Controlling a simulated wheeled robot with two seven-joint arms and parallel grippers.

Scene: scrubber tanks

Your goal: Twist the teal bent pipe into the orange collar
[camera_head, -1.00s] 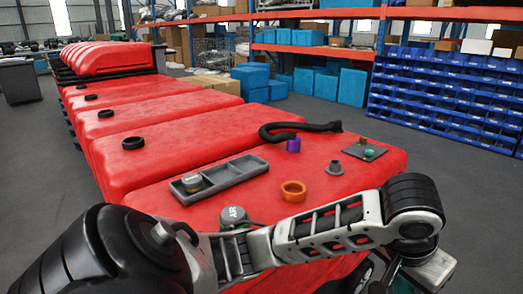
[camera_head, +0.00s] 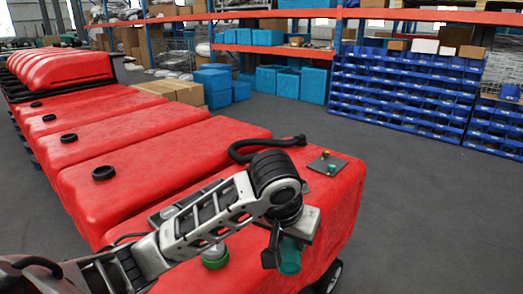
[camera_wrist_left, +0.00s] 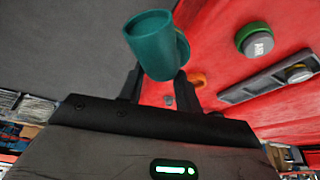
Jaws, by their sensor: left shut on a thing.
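The teal bent pipe (camera_head: 290,257) is in my left gripper (camera_head: 281,250), over the near right part of the red tank. In the left wrist view, the teal pipe (camera_wrist_left: 153,45) shows its open round end toward the camera, between the two dark fingers of the left gripper (camera_wrist_left: 160,85). The pipe is apart from the collar. My right gripper is not in view.
A green-ringed grey cap (camera_head: 215,257) and a grey tray (camera_wrist_left: 265,85) sit on the red tank (camera_head: 335,215). A black hose (camera_head: 262,145) and a small plate (camera_head: 327,165) lie toward its far side. Grey floor is open to the right.

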